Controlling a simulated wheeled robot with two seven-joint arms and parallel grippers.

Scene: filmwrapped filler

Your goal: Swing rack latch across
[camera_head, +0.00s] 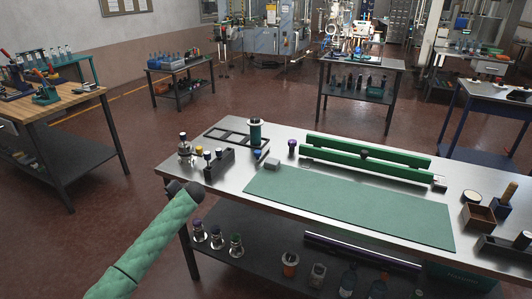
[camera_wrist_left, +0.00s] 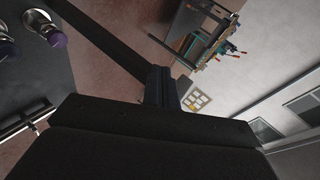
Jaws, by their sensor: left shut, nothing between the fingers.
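A long green rack (camera_head: 400,166) of two parallel rails lies along the back of the steel bench (camera_head: 215,178). A dark round knob (camera_head: 363,154) sits near its middle, and a small metal piece is at its right end; I cannot tell for sure which part is the latch. My left gripper (camera_head: 184,188), at the end of a green-wrapped arm, is at the bench's front left corner, well apart from the rack. It is shut and empty. In the left wrist view its dark fingers (camera_wrist_left: 161,88) are together. My right gripper is not in view.
A green mat (camera_head: 345,207) covers the middle of the bench and is bare. Wooden boxes (camera_head: 478,217) stand at right.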

